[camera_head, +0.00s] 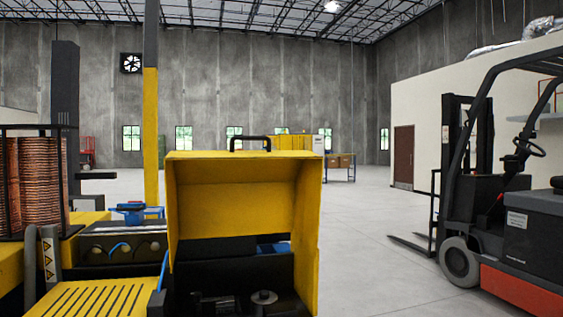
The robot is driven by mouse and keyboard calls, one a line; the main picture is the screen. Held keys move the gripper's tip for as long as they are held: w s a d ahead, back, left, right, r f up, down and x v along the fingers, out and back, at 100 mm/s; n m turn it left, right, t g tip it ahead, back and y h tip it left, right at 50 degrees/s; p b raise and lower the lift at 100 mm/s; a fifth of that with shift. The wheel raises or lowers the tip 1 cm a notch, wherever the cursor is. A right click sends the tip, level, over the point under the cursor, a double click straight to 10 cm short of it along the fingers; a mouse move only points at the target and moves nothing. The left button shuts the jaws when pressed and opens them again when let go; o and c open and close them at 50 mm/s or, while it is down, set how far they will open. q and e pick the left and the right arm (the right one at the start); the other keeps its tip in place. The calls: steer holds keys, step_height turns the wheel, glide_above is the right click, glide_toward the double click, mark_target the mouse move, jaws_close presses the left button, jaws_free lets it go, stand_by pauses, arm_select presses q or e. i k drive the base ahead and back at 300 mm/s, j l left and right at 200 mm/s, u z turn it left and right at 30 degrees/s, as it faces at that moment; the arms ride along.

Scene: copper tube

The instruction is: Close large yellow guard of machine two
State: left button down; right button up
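A large yellow guard (240,208) stands raised in front of me, slightly right of the lower left half of the head view. I see into its hollow inner side. A black handle (250,139) sits on its top edge. Beneath it is a dark machine interior (230,290) with a round metal part (264,297). Neither of my grippers shows in the head view.
Copper tube coils (40,182) stand at the left beside a flat slotted yellow cover (95,299). A yellow and grey post (151,130) rises behind the machine. A forklift (490,200) stands at the right. The floor (365,240) between machine and forklift is clear.

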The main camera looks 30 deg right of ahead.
mark_target(209, 194)
steer(key=z, duration=0.8)
steer(key=u, duration=0.25)
steer(key=i+l+u, duration=0.15)
steer(key=l+u, duration=0.25)
steer(key=i+l+u, duration=0.1)
steer(key=l+u, duration=0.75)
